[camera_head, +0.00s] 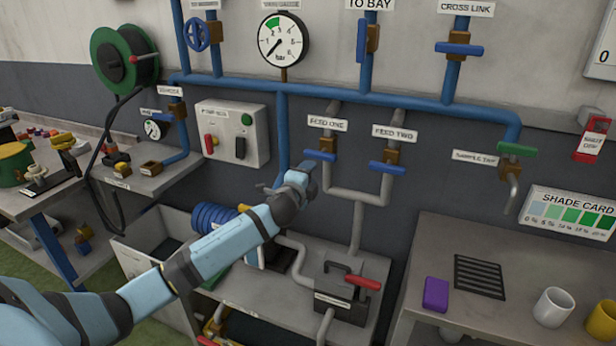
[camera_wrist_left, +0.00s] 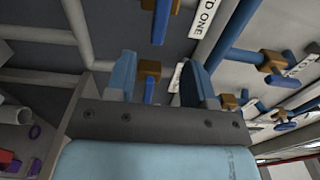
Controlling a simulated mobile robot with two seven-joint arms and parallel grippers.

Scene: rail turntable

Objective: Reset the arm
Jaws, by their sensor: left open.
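My left arm reaches in from the lower left in the head view. My left gripper (camera_head: 306,176) is just below the blue lever of the FEED ONE valve (camera_head: 320,155); I cannot tell whether it touches. In the left wrist view the two blue fingers of this gripper (camera_wrist_left: 160,82) stand apart. A brass valve with a blue lever (camera_wrist_left: 149,88) shows in the gap between them, with no clear grip on it. A label ending in ONE (camera_wrist_left: 205,16) shows above. My right gripper is not in view.
Blue pipes (camera_head: 240,84) with several valves run along the wall. A FEED TWO valve (camera_head: 387,167) is right of the gripper. Below are a black box with a red handle (camera_head: 345,290) and a blue coil (camera_head: 212,217). A purple block (camera_head: 436,294) and mugs (camera_head: 553,306) stand on the right bench.

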